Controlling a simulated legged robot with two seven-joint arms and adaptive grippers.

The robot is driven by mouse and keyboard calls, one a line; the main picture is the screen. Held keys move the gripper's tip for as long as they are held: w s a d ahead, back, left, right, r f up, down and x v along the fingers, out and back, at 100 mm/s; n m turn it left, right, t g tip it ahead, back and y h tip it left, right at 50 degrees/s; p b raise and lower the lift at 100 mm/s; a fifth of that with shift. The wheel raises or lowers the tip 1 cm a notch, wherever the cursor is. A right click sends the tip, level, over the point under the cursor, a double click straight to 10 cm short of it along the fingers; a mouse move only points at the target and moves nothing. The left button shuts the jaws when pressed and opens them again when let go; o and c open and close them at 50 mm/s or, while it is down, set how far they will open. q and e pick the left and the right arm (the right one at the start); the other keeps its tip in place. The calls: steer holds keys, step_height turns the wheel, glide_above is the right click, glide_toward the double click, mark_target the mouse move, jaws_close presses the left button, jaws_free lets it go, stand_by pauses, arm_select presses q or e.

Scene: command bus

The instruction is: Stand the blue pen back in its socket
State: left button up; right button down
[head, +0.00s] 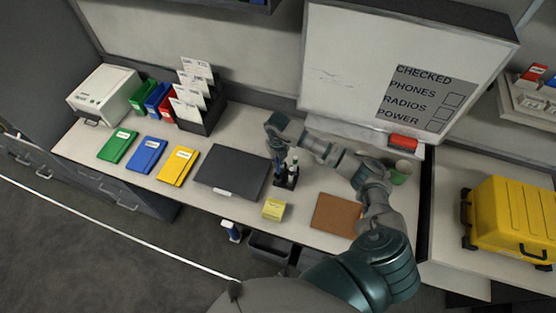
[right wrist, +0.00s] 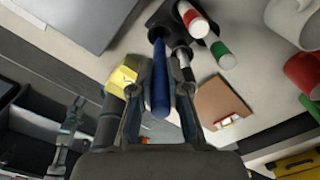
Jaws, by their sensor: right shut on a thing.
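My right gripper (right wrist: 160,90) is shut on the blue pen (right wrist: 159,78). The pen stands between the two fingers, and its far end is at the opening of the black pen holder (right wrist: 165,20). I cannot tell whether that end is inside the socket. The holder (head: 291,182) also carries a red-capped marker (right wrist: 193,20) and a green-capped marker (right wrist: 222,55). In the head view my right gripper (head: 279,168) points down just left of the holder, and the pen is hard to make out there.
A dark laptop-like slab (head: 232,172) lies left of the holder. A yellow note block (head: 274,209) and a brown clipboard (head: 336,214) lie nearer the front edge. A green mug (head: 400,172) stands to the right. A yellow case (head: 512,218) is on the right-hand counter.

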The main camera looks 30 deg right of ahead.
mark_target(278, 172)
steer(key=shift+f+b, duration=0.6)
steer(key=shift+f, duration=0.35)
steer(key=shift+f, duration=0.1)
steer(key=shift+f+b, duration=0.6)
steer(key=shift+f, duration=0.15)
steer(key=shift+f+b, duration=0.6)
steer(key=shift+f, duration=0.2)
steer(key=c, duration=1.1)
jaws_free()
steer(key=shift+r, duration=0.15)
